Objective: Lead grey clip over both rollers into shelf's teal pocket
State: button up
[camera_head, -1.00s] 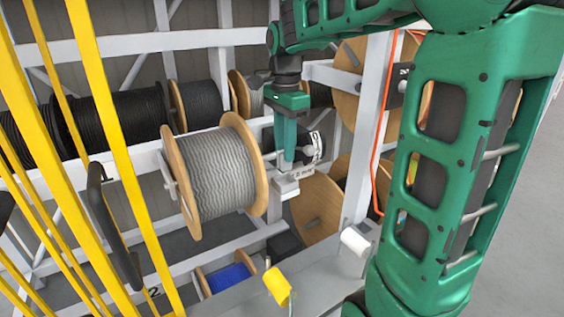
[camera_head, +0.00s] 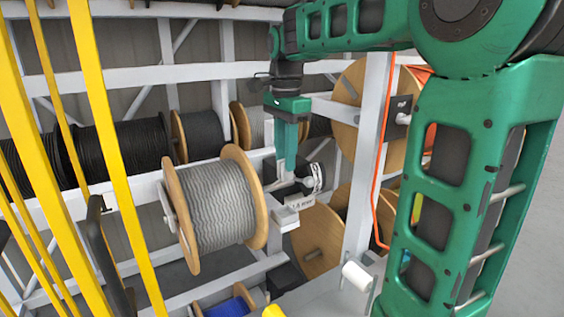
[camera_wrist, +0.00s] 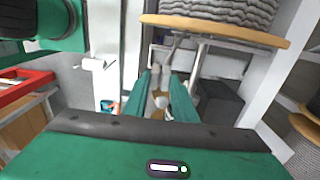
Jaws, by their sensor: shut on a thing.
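My gripper (camera_head: 287,172) points down, just right of the big reel of grey cable (camera_head: 222,200). In the wrist view its teal fingers (camera_wrist: 161,88) are shut on a small pale grey piece, which looks like the grey clip (camera_wrist: 161,101); its cable is not clear. The white roller (camera_head: 356,276) stands to the lower right, and it also shows in the wrist view (camera_wrist: 93,63). The yellow roller (camera_head: 273,312) is mostly cut off at the bottom edge. A small teal and orange patch (camera_wrist: 109,106) may be the shelf pocket; I cannot tell.
A pale bracket (camera_head: 285,218) sits below my gripper, beside the reel. A grey rack post (camera_head: 366,150) and orange cable (camera_head: 378,190) stand to the right. Yellow bars (camera_head: 108,130) cross the left. A blue reel (camera_head: 228,307) is low down.

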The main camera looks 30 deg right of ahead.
jog(key=shift+r, duration=1.75)
